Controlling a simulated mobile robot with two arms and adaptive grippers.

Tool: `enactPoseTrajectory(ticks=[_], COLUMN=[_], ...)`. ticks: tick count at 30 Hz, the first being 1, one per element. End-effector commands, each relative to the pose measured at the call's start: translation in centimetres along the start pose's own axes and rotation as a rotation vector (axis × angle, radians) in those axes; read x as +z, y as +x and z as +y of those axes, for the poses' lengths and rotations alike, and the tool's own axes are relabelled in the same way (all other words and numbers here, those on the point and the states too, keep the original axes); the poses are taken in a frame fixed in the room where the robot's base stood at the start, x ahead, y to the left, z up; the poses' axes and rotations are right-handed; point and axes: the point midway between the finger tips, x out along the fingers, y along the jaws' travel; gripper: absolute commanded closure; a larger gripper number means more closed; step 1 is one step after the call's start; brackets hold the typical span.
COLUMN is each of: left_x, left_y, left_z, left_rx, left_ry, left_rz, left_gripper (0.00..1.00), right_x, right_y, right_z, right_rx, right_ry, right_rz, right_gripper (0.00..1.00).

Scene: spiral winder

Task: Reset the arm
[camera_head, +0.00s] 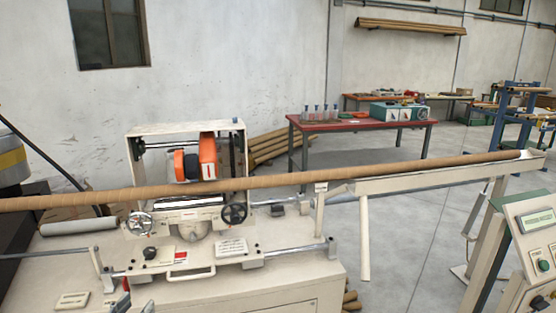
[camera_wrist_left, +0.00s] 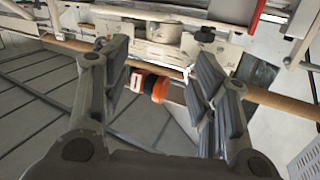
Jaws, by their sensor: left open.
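My left gripper (camera_head: 133,304) shows only as dark fingertips at the bottom edge of the head view, in front of the winder. In the left wrist view my left gripper (camera_wrist_left: 162,72) is open, its two grey fingers wide apart with nothing held between them. Beyond them are the winder's orange-and-black unit (camera_wrist_left: 160,88) and the long brown tube (camera_wrist_left: 270,98), apart from the fingers.
The long cardboard tube (camera_head: 270,181) crosses the winder (camera_head: 290,290) and rests along a beige support (camera_head: 420,180) on the right. A control panel (camera_head: 540,235) stands at the right edge. A red-topped table (camera_head: 345,125) stands behind. Grey floor lies open beyond the support.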

Motion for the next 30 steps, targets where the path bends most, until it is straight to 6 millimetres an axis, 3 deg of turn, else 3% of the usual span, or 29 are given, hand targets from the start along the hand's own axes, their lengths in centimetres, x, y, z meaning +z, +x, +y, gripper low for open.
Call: enactPoseTrajectory(ticks=[1,8,15,21,30], left_x=[0.9,5.1,8.1,8.6,7.6], left_y=[-0.7,-5.6,-14.2,-21.4,-28.6], left_z=[1.6,7.4,13.9,18.2,22.1], left_rx=[-0.035,-0.178,-0.205,-0.144,-0.033], left_ry=[-0.01,-0.031,-0.056,-0.066,-0.073], left_rz=[-0.037,-0.296,-0.648,-0.895,-1.114], left_gripper=[0.45,0.45,0.45,0.45,0.45], right_x=[0.0,0.0,-0.1,-0.2,-0.2], right_y=[0.0,0.0,0.0,0.0,0.0], right_z=[0.0,0.0,0.1,0.1,0.1], right_rx=[0.0,0.001,0.001,0.001,0.001], right_ry=[0.0,0.0,0.0,0.0,0.0], right_rz=[0.0,0.0,0.001,0.003,0.004], right_gripper=[0.6,0.6,0.6,0.6,0.6])
